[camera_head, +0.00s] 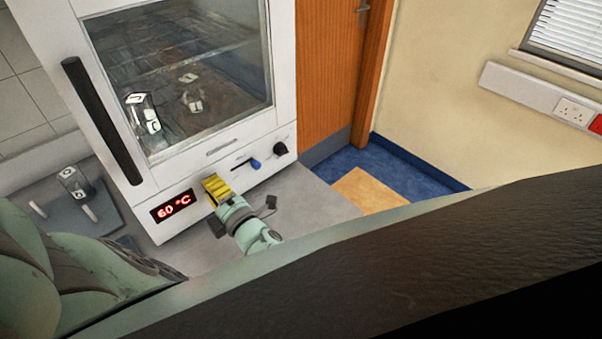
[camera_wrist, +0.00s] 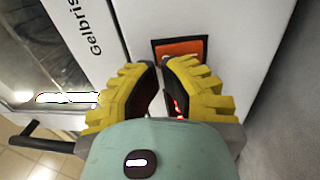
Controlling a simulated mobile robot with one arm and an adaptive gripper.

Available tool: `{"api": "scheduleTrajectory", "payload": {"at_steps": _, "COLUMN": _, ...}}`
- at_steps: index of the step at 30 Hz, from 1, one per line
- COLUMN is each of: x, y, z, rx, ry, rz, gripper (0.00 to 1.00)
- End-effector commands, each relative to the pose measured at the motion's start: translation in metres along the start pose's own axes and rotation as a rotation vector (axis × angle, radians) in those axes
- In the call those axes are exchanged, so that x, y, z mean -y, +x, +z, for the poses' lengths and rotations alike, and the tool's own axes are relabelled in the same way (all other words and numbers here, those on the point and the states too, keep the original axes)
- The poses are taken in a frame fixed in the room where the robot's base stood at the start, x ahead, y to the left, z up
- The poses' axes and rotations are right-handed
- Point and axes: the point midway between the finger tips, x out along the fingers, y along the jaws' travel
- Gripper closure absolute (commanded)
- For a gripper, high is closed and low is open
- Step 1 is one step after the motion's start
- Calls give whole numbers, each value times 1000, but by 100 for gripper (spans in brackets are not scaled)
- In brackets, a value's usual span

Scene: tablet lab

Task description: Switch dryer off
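The dryer (camera_head: 225,135) is a white cabinet with a glass door, and its lit red display (camera_head: 174,206) reads 60 °C. My gripper (camera_head: 212,184) has yellow ridged fingers and is at the lower front panel, just right of the display. In the wrist view, my gripper (camera_wrist: 160,62) has its fingertips together with nothing seen between them. An orange-red switch (camera_wrist: 180,48) in a dark frame lies just beyond the fingertips; I cannot tell whether they touch it. My gripper hides the switch in the head view. A red glow shows between the fingers in the wrist view.
A blue-tipped lever (camera_head: 254,163) and a black knob (camera_head: 280,149) are farther right on the panel. A long black door handle (camera_head: 102,121) stands out at left. Labelled vials (camera_head: 143,113) stand inside.

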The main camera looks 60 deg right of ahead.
Motion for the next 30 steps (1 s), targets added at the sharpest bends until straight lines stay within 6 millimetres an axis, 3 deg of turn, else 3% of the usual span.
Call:
{"api": "scheduleTrajectory", "payload": {"at_steps": 11, "x": 0, "y": 0, "z": 2, "rx": 5, "ry": -1, "rz": -1, "gripper": 100}}
{"api": "scheduleTrajectory", "payload": {"at_steps": 22, "x": 20, "y": -6, "z": 10, "rx": 38, "ry": -17, "rz": -43, "gripper": 100}}
{"api": "scheduleTrajectory", "payload": {"at_steps": 30, "x": 13, "y": 2, "z": 7, "rx": 22, "ry": -16, "rz": -42, "gripper": 100}}
